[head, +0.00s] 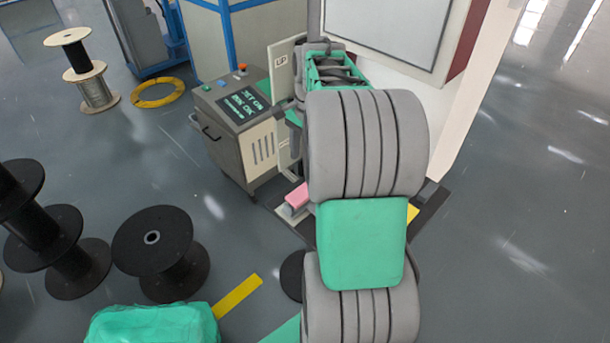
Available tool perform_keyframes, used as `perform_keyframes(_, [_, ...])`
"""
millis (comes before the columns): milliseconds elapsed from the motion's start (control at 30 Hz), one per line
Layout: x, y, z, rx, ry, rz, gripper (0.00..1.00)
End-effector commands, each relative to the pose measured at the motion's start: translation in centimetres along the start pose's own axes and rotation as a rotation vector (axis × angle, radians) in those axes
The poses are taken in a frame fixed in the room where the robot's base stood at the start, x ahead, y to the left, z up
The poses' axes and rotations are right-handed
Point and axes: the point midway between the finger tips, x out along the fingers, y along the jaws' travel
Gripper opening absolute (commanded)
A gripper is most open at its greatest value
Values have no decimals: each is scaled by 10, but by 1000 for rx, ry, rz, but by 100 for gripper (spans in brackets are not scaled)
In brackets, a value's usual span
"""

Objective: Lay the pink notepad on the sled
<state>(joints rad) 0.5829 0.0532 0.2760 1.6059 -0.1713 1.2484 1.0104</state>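A small pink block-like object (297,196), which looks like the pink notepad, shows just left of my arm at the foot of the machine. It sits on or just above a pale flat surface (290,212); I cannot tell which. My arm hides its right side. I cannot make out the sled for certain. My thick grey and green arm fills the middle of the view. My gripper cannot be made out; the arm seems to hide it.
A control cabinet (238,128) with a lit screen stands left of my arm. Black spools (153,252) stand at the lower left. Wooden-flanged reels (90,75) and a yellow coil (158,93) lie farther back. The floor at right is clear.

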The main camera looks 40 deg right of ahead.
Motion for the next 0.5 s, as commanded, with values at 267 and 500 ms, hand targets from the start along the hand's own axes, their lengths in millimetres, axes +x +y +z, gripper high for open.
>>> perform_keyframes(267, [-25, -4, 74, -348, 63, -57, 63])
perform_keyframes(500, [-6, 43, 211, -1211, 261, -164, 63])
